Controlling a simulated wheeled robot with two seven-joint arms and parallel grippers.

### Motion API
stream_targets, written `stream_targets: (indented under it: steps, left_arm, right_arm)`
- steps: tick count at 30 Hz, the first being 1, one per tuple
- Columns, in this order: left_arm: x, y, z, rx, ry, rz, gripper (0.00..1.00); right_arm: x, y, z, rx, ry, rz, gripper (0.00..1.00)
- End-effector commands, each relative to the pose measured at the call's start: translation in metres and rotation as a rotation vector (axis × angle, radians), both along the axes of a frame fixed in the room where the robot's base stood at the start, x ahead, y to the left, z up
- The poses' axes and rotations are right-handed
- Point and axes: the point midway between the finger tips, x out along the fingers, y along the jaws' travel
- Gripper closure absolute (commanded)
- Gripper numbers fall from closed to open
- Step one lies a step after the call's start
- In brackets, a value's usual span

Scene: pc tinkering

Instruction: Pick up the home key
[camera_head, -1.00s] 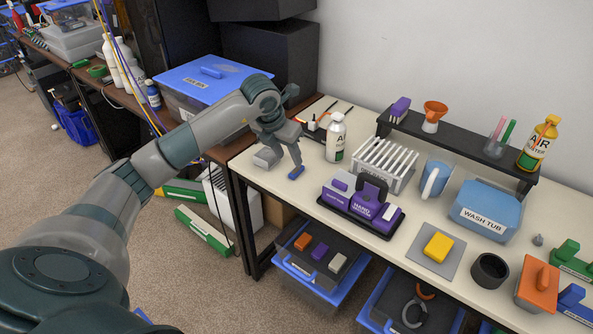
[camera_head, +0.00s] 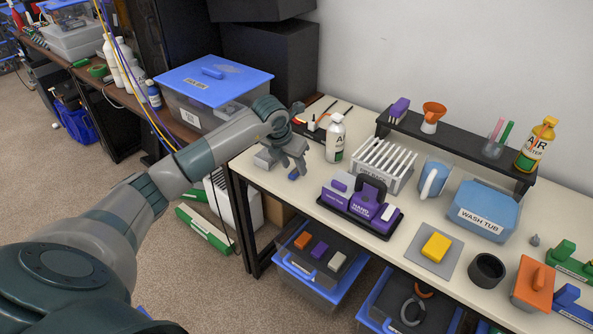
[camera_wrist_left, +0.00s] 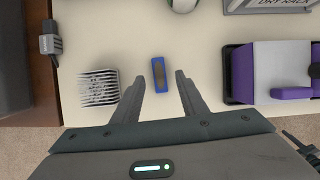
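A small blue block with a brownish inset top, likely the home key, lies on the pale tabletop (camera_wrist_left: 215,75). In the left wrist view the blue block (camera_wrist_left: 158,75) is between the fingertips of my left gripper (camera_wrist_left: 159,77), with a gap on each side. In the head view my left gripper (camera_head: 292,166) points down over the bench's left end, and only part of the blue block (camera_head: 293,174) shows below it. The gripper is open and empty. No label can be read on the block. My right gripper is not in view.
A grey finned block (camera_wrist_left: 98,88) lies left of the blue block. The bench's front edge is close.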

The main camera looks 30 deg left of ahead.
Motion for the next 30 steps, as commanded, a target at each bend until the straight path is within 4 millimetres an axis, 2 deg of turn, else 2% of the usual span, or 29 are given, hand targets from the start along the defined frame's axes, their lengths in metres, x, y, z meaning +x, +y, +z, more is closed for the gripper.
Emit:
stream_targets:
  steps: [6, 20, 24, 25, 30]
  left_arm:
    - [0.006, 0.0, -0.016, 0.0, 0.001, 0.001, 0.61]
    - [0.006, 0.0, -0.016, 0.001, 0.0, 0.0, 0.61]
    - [0.006, 0.0, -0.016, 0.001, 0.0, 0.0, 0.94]
    - [0.006, 0.0, -0.016, 0.001, 0.0, 0.0, 1.0]
    - [0.006, 0.0, -0.016, 0.001, 0.0, 0.0, 1.0]
  right_arm:
    - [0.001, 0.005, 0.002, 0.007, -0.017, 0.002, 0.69]
    - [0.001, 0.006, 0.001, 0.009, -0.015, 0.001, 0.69]
    - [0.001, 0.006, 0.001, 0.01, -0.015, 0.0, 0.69]
    - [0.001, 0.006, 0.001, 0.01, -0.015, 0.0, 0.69]
    - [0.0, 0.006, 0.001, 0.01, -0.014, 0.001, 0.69]
